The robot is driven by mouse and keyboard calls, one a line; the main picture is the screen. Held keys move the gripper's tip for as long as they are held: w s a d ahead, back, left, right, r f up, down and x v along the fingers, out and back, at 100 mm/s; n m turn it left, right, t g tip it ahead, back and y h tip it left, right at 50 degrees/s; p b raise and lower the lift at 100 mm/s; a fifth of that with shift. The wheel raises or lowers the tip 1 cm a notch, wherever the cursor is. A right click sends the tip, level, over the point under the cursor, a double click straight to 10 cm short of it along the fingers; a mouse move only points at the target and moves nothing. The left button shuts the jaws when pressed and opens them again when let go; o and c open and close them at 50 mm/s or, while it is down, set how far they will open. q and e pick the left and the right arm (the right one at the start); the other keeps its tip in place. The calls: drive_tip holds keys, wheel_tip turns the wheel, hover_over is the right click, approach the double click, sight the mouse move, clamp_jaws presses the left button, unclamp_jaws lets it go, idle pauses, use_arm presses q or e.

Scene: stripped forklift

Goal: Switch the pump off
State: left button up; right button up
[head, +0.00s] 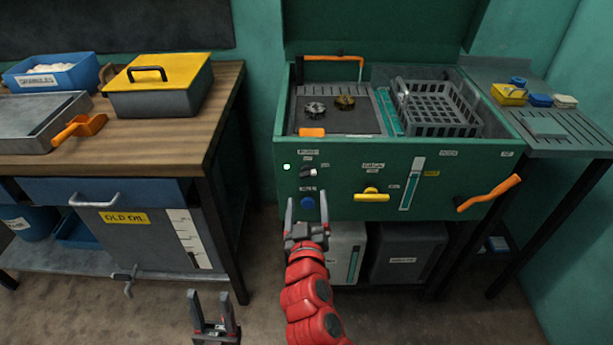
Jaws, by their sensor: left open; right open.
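The green machine (345,200) has a front panel with small labels I cannot read clearly. At its left are a lit green lamp (287,167), a dark rotary knob with a pale end (308,172) and a round blue button (307,203). I cannot tell from the labels which one is the pump's. My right gripper (307,208) is open and empty in front of the panel, its fingers on either side of the blue button in the picture, below the knob. Contact cannot be told. My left gripper (210,300) is open and empty, low over the floor.
The panel also has a yellow handle (371,194), a gauge strip (412,183) and an orange lever (489,193). A grey basket (432,107) sits on top. The wooden bench (180,140) at left holds a yellow-lidded box (160,90). Bins (405,255) stand below the machine.

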sight(307, 175)
drive_tip(key=w, duration=0.9)
clamp_jaws()
